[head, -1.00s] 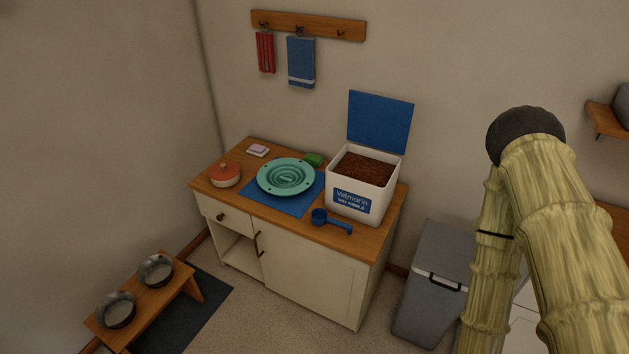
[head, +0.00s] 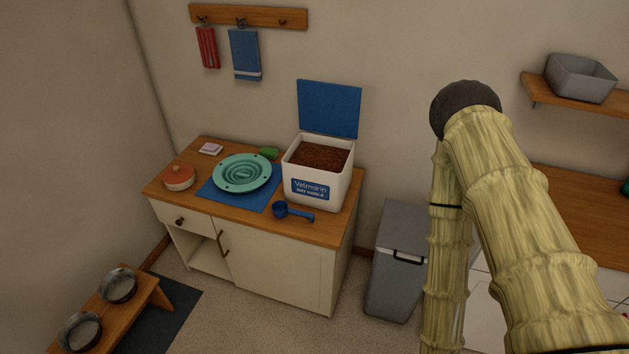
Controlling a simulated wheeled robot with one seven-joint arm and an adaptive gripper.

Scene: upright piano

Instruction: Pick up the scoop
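The blue scoop (head: 293,212) lies on the wooden top of the white cabinet, near its front edge. Its round cup is at the left and its handle points right. It sits just in front of the white kibble bin (head: 317,178), whose blue lid stands open at the back. My arm fills the right side of the head view, well to the right of the scoop. My gripper cannot be made out in the head view.
A green slow-feeder bowl (head: 243,173) on a blue mat (head: 214,197) is left of the bin, with an orange-lidded pot (head: 179,177) beyond it. A grey lidded bin (head: 395,265) stands right of the cabinet. A low bowl stand (head: 137,299) is at the lower left. Floor before the cabinet is clear.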

